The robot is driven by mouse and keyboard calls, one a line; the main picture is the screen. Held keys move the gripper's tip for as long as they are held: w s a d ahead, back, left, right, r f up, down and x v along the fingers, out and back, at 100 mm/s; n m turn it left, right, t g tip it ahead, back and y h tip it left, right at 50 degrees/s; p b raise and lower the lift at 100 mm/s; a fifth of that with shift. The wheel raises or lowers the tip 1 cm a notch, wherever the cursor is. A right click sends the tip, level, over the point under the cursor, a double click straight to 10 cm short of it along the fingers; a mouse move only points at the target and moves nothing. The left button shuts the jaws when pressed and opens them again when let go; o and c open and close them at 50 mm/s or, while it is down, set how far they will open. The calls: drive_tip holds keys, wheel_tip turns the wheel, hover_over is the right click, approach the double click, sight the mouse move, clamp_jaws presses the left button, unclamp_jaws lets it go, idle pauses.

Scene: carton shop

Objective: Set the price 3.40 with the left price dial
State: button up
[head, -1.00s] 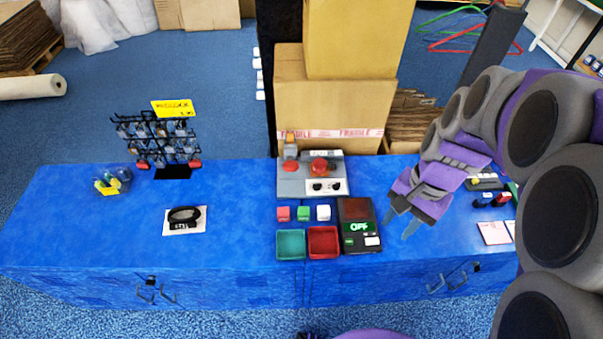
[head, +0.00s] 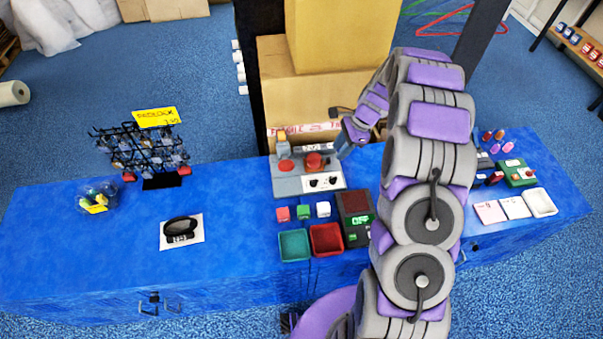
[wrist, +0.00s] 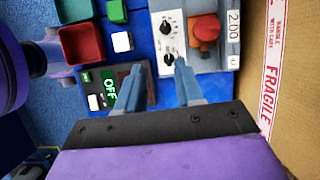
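The grey price device (head: 290,187) stands on the blue counter, with two black dials on a white panel. The left price dial (head: 313,183) is the upper one in the wrist view (wrist: 166,27). The right dial (head: 333,181) is the lower one there (wrist: 168,59). A plate on the device (wrist: 234,25) reads 2.00. My gripper (wrist: 160,72) is open and empty, its fingers apart. In the wrist view one fingertip lies close to the right dial; I cannot tell whether they touch. In the head view my gripper (head: 346,140) is at the device's right side.
A red knob (wrist: 205,28) sits on the device beside the dials. Small trays (head: 294,246), coloured blocks (head: 303,212) and a box reading OFF (head: 357,236) stand in front. Cartons (head: 300,95) stand close behind. A padlock rack (head: 140,155) is at the left.

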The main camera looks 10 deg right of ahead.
sight(317, 180)
drive_tip(key=shift+m, duration=0.3)
drive_tip(key=b+x, duration=0.1)
drive_tip(key=x, duration=0.4)
drive_tip(key=w+b+x, duration=0.1)
drive_tip(key=x, duration=0.5)
drive_tip(key=b+x, duration=0.1)
drive_tip(key=x, duration=0.5)
drive_tip(key=shift+w+d+f, duration=0.1)
drive_tip(key=shift+w+f, duration=0.05)
drive_tip(key=shift+f, duration=0.15)
drive_tip(key=shift+a+f, duration=0.35)
drive_tip(key=shift+c, duration=0.5)
clamp_jaws()
